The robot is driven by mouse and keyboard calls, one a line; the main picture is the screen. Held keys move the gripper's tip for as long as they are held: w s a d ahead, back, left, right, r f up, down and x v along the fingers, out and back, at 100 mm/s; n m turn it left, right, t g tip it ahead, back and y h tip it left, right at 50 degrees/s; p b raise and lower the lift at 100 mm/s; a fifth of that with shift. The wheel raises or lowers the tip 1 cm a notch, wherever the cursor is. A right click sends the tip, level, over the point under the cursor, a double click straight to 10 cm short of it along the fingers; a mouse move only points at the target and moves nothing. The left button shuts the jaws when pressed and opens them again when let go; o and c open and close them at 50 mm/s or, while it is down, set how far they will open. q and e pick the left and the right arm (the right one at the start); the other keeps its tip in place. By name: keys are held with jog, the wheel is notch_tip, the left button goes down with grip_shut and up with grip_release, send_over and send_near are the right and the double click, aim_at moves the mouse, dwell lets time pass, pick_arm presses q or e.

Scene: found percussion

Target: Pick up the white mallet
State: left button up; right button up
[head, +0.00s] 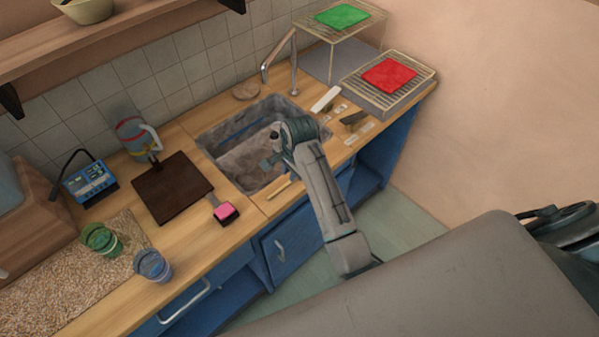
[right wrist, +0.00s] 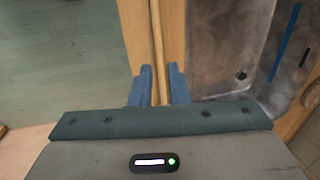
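A pale wooden stick (head: 279,189) lies on the counter strip in front of the sink. It may be the mallet's handle; I see no white head on it, and part may be hidden by my arm. My right gripper (head: 268,150) is over the sink's front edge. In the right wrist view the stick (right wrist: 157,40) runs between its two fingers (right wrist: 160,85), which stand apart on either side of it. The stick seems to lie below the fingertips; I see no clear grip. My left gripper is out of view.
The sink (head: 240,145) lies behind the stick. A pink-headed tool (head: 226,211), dark board (head: 172,188), green cup (head: 101,240) and blue cup (head: 153,265) stand left. A white bar (head: 325,99), red cloth (head: 389,75) and rack (head: 405,100) are at the right.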

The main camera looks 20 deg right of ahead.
aim_at(288, 183)
jog(key=shift+w+f+p, duration=0.1)
jog(key=shift+f+p, duration=0.45)
jog(key=shift+f, duration=0.05)
jog(key=f, duration=0.1)
jog(key=f+p, duration=0.1)
jog(key=f, duration=0.1)
jog(key=shift+w+f+p, duration=0.15)
jog(key=shift+w+p, duration=0.1)
jog(key=shift+p, duration=0.05)
jog(key=shift+w+a+f, duration=0.1)
jog(key=shift+f, duration=0.4)
grip_shut()
